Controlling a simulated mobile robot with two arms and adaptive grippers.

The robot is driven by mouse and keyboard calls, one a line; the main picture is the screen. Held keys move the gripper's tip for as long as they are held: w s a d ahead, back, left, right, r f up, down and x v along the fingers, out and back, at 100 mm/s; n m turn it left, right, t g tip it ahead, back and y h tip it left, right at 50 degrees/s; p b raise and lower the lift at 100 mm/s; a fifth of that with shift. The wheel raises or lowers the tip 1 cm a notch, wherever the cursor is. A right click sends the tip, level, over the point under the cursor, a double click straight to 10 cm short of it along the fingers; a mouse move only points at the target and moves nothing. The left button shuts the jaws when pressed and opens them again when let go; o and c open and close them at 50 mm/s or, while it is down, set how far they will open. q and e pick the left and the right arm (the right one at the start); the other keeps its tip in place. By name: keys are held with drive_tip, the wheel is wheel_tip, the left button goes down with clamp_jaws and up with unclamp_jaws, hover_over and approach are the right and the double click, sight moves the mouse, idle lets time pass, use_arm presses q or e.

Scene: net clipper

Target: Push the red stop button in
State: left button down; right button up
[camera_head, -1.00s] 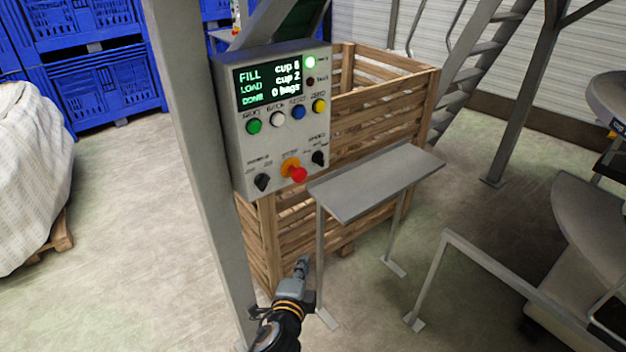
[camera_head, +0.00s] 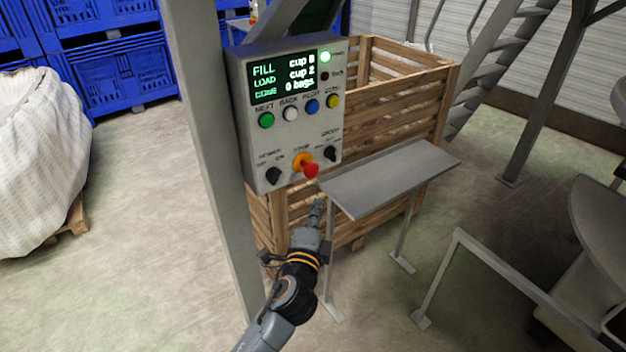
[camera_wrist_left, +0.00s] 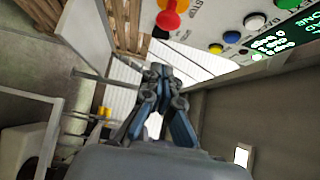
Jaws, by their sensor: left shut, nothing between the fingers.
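The red stop button (camera_head: 311,170) sticks out from an orange-yellow collar at the bottom middle of the grey control box (camera_head: 240,150). It also shows at the top of the left wrist view (camera_wrist_left: 168,20). My left gripper (camera_head: 318,204) is shut and empty. In the head view it appears just below the button, apart from it. In the left wrist view its closed fingertips (camera_wrist_left: 160,72) are also clear of the button. My right gripper is not in view.
Black knobs (camera_head: 273,176) flank the button; green, white, blue and yellow buttons sit above under a lit screen (camera_head: 283,77). A grey shelf (camera_head: 390,178) stands just right of my left gripper. A post (camera_head: 205,150) and wooden crate (camera_head: 400,110) are close by.

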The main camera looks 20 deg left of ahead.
use_arm(q)
drive_tip(key=p, duration=0.1)
approach(316, 172)
drive_tip(key=w+d, duration=0.2)
drive_tip(key=w, duration=0.1)
drive_tip(key=shift+w+a+p, duration=0.55)
drive_tip(key=shift+w+a, duration=0.45)
drive_tip(key=shift+w, duration=0.15)
drive_tip(key=shift+w+a, duration=0.2)
drive_tip(key=shift+a, duration=0.15)
